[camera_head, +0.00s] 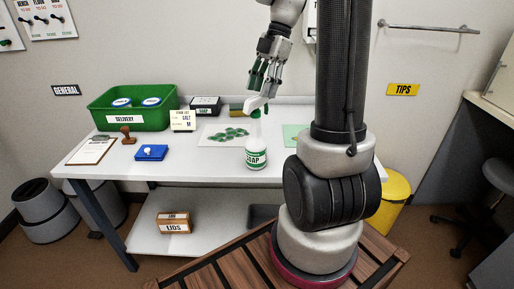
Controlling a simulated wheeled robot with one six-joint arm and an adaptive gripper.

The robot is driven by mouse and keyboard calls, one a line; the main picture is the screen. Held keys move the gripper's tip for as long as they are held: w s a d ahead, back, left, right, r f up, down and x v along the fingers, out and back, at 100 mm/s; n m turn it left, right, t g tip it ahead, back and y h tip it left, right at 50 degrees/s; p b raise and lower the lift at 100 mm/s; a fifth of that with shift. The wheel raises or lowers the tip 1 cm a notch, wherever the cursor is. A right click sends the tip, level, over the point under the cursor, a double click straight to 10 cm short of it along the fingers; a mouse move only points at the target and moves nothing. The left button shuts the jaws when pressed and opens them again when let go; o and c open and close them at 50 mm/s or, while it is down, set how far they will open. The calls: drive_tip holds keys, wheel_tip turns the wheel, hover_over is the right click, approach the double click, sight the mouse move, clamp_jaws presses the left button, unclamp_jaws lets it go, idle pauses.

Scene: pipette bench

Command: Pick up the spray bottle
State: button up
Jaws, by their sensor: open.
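The spray bottle (256,155) stands upright near the front edge of the white bench. It is white with a green label that seems to read SOAP. A pale spray head and a green neck show at its top. My gripper (259,88) hangs from above with its fingers pointing down. The fingers are open and look empty. In the picture they are just above the spray head, and one overlaps its top edge; I cannot tell whether they touch it.
On the bench (200,172) are a green delivery bin (130,120), a clipboard (93,149), a stamp (127,137), a blue box (151,153) and a sheet with green pieces (224,134). A lids box (173,222) sits on the lower shelf. My column blocks the bench's right part.

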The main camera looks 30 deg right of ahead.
sight(257, 97)
drive_tip(key=x, duration=0.5)
drive_tip(key=shift+a, duration=0.2)
clamp_jaws()
